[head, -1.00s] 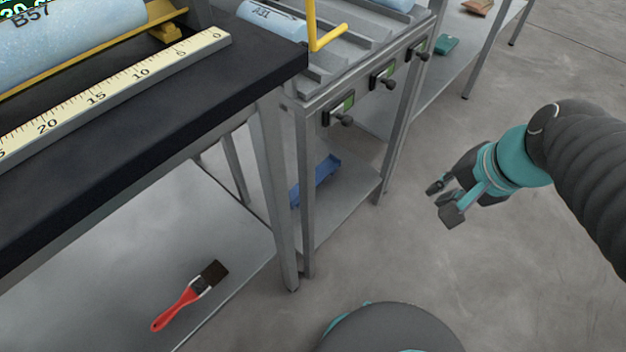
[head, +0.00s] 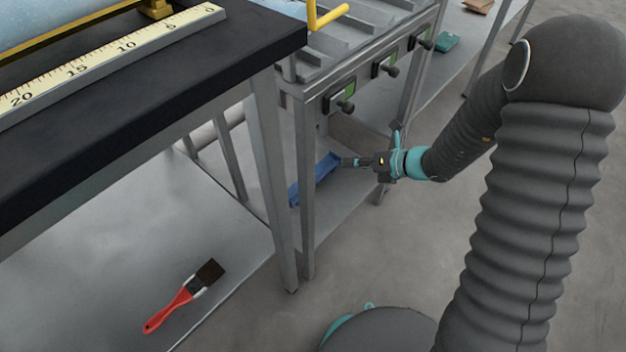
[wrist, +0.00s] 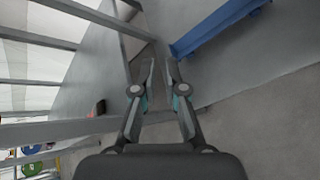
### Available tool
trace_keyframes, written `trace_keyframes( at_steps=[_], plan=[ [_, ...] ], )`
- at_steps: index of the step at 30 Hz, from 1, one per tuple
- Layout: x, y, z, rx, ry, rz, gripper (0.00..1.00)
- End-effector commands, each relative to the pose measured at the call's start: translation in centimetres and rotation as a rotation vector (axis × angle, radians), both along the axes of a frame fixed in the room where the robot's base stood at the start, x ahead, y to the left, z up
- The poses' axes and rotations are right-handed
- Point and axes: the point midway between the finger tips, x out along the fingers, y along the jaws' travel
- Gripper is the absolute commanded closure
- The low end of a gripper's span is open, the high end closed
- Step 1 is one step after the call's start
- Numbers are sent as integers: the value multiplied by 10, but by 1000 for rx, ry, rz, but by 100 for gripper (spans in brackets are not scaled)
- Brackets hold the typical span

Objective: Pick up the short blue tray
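The short blue tray (head: 308,184) lies on the lower shelf of the grey metal rack, partly hidden behind a rack leg in the head view. In the wrist view the tray (wrist: 218,26) shows as a long blue piece at the upper right, beyond and right of the fingertips. My gripper (head: 347,161) reaches in from the right at the tray's right end. In the wrist view my gripper (wrist: 161,66) has its fingers a narrow gap apart, with nothing between them. I cannot tell from the head view whether a fingertip touches the tray.
Rack legs (head: 306,190) stand close to the tray and my gripper. A dark-topped bench (head: 150,120) is at left, with a red brush (head: 185,297) on its lower shelf. A teal object (head: 447,41) lies on a shelf farther back. Open floor (head: 400,250) is at front right.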

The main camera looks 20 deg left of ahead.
Motion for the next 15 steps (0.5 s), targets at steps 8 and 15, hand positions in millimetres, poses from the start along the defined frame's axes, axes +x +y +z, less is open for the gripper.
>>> trace_keyframes(
  at_steps=[8,15],
  plan=[
    [30,8,-111,121,415,-387,89],
    [38,6,-155,166,565,-546,89]
  ],
)
